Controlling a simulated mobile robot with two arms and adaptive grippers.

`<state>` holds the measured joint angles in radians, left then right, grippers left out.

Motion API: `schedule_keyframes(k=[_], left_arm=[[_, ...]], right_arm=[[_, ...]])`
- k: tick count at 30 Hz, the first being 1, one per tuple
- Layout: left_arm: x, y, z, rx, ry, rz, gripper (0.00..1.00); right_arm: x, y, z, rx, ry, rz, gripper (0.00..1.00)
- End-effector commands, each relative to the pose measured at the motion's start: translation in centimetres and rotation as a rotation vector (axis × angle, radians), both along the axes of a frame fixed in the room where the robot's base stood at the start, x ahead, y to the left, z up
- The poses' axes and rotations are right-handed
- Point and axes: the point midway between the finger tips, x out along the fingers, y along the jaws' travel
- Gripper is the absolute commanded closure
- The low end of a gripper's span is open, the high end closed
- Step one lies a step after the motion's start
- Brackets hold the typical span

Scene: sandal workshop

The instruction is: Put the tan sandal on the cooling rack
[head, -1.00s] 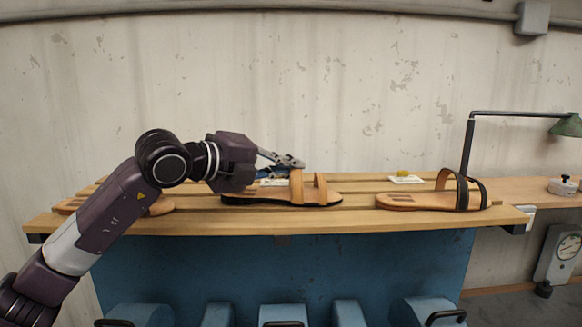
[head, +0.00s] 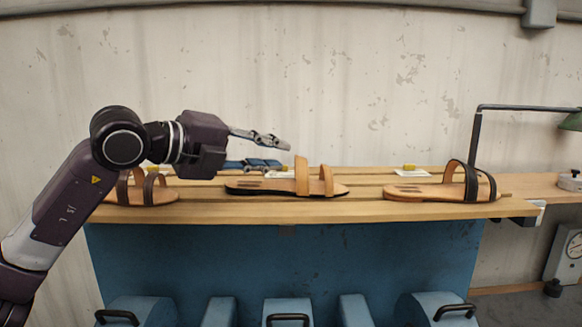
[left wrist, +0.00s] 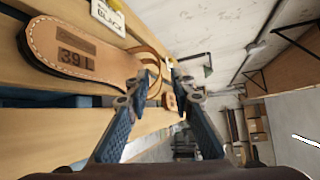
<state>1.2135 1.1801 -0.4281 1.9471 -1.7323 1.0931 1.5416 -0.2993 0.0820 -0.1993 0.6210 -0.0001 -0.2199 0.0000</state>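The tan sandal (head: 262,186), with two tan straps, lies flat on a slatted wooden top (head: 345,210) in the middle of the head view. In the left wrist view the sandal (left wrist: 85,65) shows its "39 L" stamp and a tan strap. My right gripper is out of view. I cannot tell which surface is the cooling rack.
A dark-strapped sandal (head: 425,192) lies to the right, another (head: 140,196) to the left. White cards (head: 412,173) lie behind the sandals. A lamp on a dark post (head: 474,140) and a dial scale (head: 567,250) are at the right. Blue cabinetry (head: 330,265) stands below.

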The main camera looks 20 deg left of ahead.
Motion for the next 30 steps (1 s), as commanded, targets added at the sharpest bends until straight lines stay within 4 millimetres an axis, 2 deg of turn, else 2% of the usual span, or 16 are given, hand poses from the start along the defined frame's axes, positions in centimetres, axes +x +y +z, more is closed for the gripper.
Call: schedule_keyframes(k=[1,4,10,30], left_arm=[[-0.9,0.6,-0.1,0.001,-0.003,0.004,0.78],[-2.6,1.3,0.5,0.002,-0.003,0.003,0.78],[-4.5,2.2,1.2,0.001,-0.001,0.001,0.78],[-4.9,2.3,1.9,0.000,0.000,-0.001,0.78]], right_arm=[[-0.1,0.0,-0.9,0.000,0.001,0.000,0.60],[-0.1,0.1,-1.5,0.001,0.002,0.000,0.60],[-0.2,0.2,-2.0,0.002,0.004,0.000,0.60],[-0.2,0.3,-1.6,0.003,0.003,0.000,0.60]])
